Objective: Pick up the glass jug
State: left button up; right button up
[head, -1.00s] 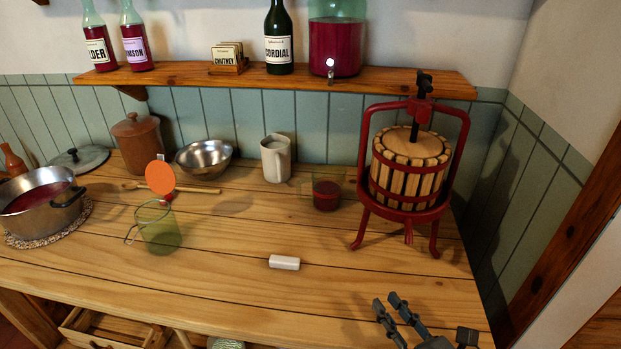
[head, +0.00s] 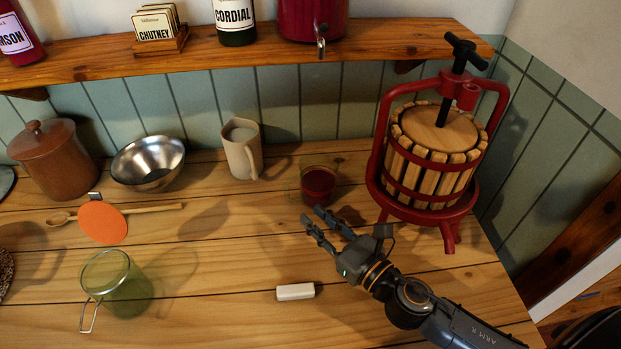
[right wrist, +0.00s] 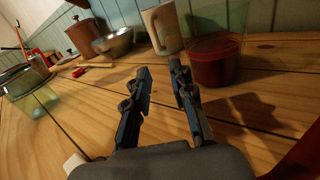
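A clear glass vessel with dark red liquid in its lower part, which I take for the glass jug (head: 318,184), stands upright on the counter left of the red press. In the right wrist view the jug (right wrist: 213,62) is ahead, beyond the fingertips and slightly right. My right gripper (head: 313,215) is just in front of it in the head view, low over the counter. In the right wrist view its fingers (right wrist: 158,75) are apart with nothing between them; a gap to the jug shows. My left gripper is not in view.
The red-framed press (head: 435,160) stands close right of the jug. A cream pitcher (head: 243,155) and a steel bowl (head: 148,163) stand to its left. A white block (head: 295,291) and a greenish glass jar (head: 122,287) are nearer. Bare counter lies between.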

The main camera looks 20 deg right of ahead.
aim_at(288, 194)
jog(key=p+x, duration=0.1)
jog(key=x, duration=0.3)
jog(key=shift+w, duration=0.2)
jog(key=shift+x, duration=0.8)
jog(key=x, duration=0.3)
jog(key=p+x, duration=0.1)
jog(key=shift+w+f, duration=0.3)
jog(key=shift+w+a, duration=0.1)
jog(key=shift+w, duration=0.05)
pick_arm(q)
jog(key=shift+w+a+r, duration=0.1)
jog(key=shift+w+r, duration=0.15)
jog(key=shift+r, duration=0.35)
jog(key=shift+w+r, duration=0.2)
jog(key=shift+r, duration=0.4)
pick_arm(e)
grip_shut()
